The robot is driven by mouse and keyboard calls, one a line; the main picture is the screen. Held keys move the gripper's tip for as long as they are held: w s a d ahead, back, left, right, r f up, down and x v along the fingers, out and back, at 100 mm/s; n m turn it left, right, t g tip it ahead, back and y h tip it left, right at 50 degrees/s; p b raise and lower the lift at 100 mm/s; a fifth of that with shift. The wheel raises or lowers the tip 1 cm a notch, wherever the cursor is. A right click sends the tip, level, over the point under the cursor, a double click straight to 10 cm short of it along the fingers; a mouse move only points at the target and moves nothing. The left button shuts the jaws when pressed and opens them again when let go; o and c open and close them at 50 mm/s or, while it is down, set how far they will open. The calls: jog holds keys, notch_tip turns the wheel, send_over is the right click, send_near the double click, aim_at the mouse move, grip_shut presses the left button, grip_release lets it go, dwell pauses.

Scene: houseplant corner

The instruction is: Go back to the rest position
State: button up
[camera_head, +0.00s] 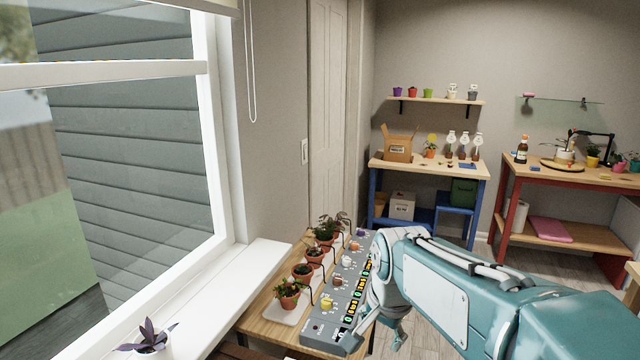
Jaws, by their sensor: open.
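My arm reaches in from the lower right, and my gripper (384,336) hangs at its end, beside the right edge of a grey control panel (322,338). The gripper is small and partly hidden by my own arm. It appears open, with nothing visible in it. The panel has coloured knobs and a row of small yellow and green displays. It lies on a wooden table (262,318) under the window, next to a row of potted plants (288,294) in brown pots.
A window sill (215,300) runs along the left, with a purple plant (150,336) in a white pot. A blue-legged bench (428,168) and a red-legged bench (575,176) stand at the back. Wooden floor shows between them and my arm.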

jog(key=s+d+n+t, duration=0.1)
jog(key=s+n, duration=0.3)
jog(key=s, duration=0.5)
jog(key=s+d+n+t, duration=0.1)
jog(key=s+d+n, duration=0.3)
jog(key=s, duration=0.5)
jog(key=shift+d+f+t, duration=0.15)
jog(key=shift+f+t, duration=0.1)
jog(key=shift+t, duration=0.05)
